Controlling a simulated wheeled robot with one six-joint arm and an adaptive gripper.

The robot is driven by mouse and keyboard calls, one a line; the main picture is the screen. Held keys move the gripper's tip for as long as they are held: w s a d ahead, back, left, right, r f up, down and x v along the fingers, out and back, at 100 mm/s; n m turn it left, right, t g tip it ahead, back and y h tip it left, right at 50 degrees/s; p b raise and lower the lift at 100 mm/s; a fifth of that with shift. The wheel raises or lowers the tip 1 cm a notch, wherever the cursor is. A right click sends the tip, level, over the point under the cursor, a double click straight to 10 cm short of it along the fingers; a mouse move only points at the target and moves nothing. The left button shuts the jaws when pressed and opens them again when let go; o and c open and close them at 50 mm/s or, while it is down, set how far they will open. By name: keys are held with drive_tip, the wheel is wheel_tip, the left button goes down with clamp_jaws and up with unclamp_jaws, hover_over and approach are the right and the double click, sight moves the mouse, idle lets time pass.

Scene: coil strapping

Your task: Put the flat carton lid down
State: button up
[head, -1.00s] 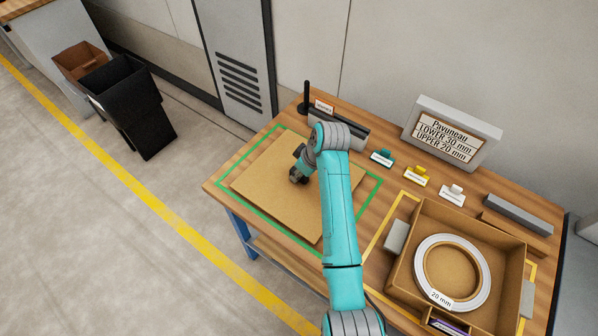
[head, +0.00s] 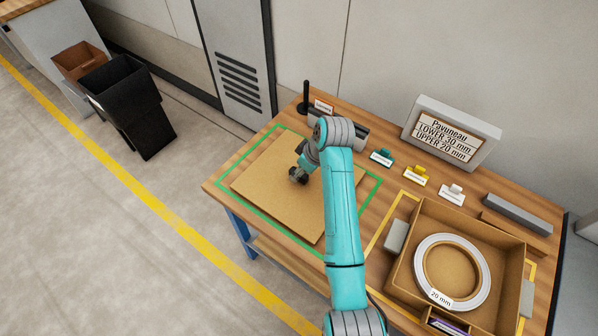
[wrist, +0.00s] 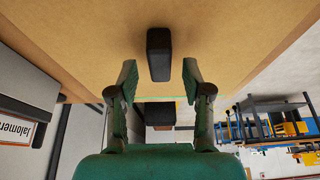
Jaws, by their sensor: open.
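The flat carton lid (head: 268,202) is a brown square panel. It lies flat on the wooden table inside the green outline, with no tilt visible. In the wrist view the lid (wrist: 75,35) fills the upper part, with a black block-shaped handle (wrist: 159,54) on it. In the wrist view my gripper (wrist: 160,78) is open, with one finger on each side of the handle and a gap on both sides. The handle is mostly hidden by the gripper in the head view.
An open carton (head: 400,268) with a white-rimmed coil marked 20 mm (head: 480,296) stands at the right. A sign (head: 450,135) and small coloured label blocks (head: 417,176) line the back. A black bin (head: 125,100) stands on the floor at left.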

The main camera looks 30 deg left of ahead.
drive_tip(key=v, duration=1)
